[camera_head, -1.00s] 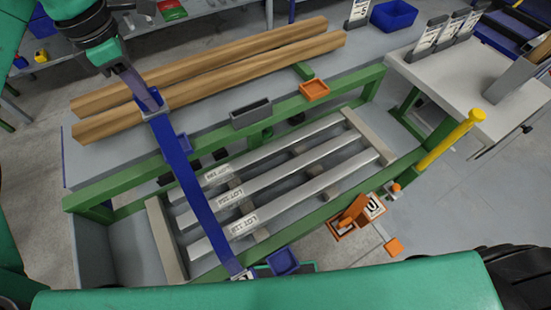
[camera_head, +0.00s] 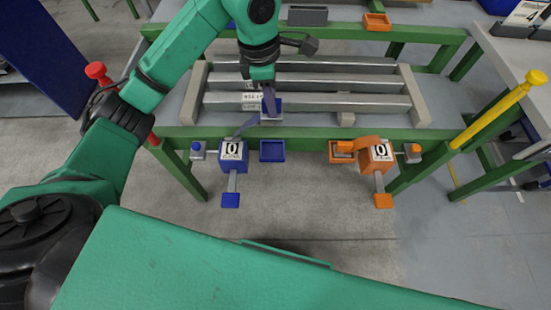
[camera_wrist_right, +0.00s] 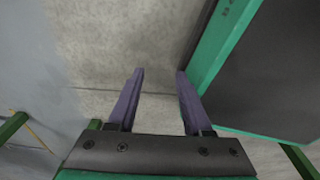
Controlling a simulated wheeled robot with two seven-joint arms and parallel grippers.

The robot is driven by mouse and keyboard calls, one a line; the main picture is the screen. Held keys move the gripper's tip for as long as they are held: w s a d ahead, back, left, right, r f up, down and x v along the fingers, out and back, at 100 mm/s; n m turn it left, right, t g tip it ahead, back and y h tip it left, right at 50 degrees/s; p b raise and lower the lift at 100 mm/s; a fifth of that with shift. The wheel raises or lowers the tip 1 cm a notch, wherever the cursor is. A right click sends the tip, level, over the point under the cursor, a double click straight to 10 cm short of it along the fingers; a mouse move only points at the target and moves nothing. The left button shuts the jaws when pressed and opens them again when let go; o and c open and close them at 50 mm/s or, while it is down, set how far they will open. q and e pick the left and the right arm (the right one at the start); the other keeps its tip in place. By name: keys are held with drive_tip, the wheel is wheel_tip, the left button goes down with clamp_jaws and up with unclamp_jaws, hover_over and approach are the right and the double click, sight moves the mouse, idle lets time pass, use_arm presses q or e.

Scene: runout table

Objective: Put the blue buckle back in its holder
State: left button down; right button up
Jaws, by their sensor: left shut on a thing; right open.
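My left gripper (camera_head: 269,88) is shut on the blue buckle (camera_head: 271,107) and holds it over the front part of the rack, behind the front green rail. A blue open tray (camera_head: 272,151), which looks like the holder, is on the front rail just below the buckle and looks empty. My right gripper (camera_wrist_right: 160,88) is open and empty in the right wrist view, above bare floor. It is not in the head view.
Grey metal bars (camera_head: 330,84) lie across the rack behind the rail. An orange winder box (camera_head: 376,155) and orange tray (camera_head: 343,152) are to the right. A yellow-capped post (camera_head: 495,112) stands at right.

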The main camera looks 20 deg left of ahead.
sight(265, 117)
use_arm(q)
wheel_tip(265, 117, down, 17)
drive_tip(key=shift+r, duration=0.15)
drive_tip(key=shift+w+f, duration=0.1)
drive_tip(key=shift+f, duration=0.3)
drive_tip(key=c, duration=0.8)
unclamp_jaws()
drive_tip(key=shift+r, duration=0.35)
drive_tip(key=r, duration=0.4)
drive_tip(key=a+r, duration=0.1)
drive_tip(key=r, duration=0.6)
drive_tip(key=shift+s+a+r, duration=0.2)
drive_tip(key=shift+r, duration=0.2)
use_arm(e)
drive_tip(key=shift+w+a+f, duration=0.2)
drive_tip(key=shift+w+a, duration=0.2)
drive_tip(key=shift+a, duration=0.15)
use_arm(q)
drive_tip(key=shift+f, duration=0.1)
use_arm(e)
drive_tip(key=shift+s, duration=0.1)
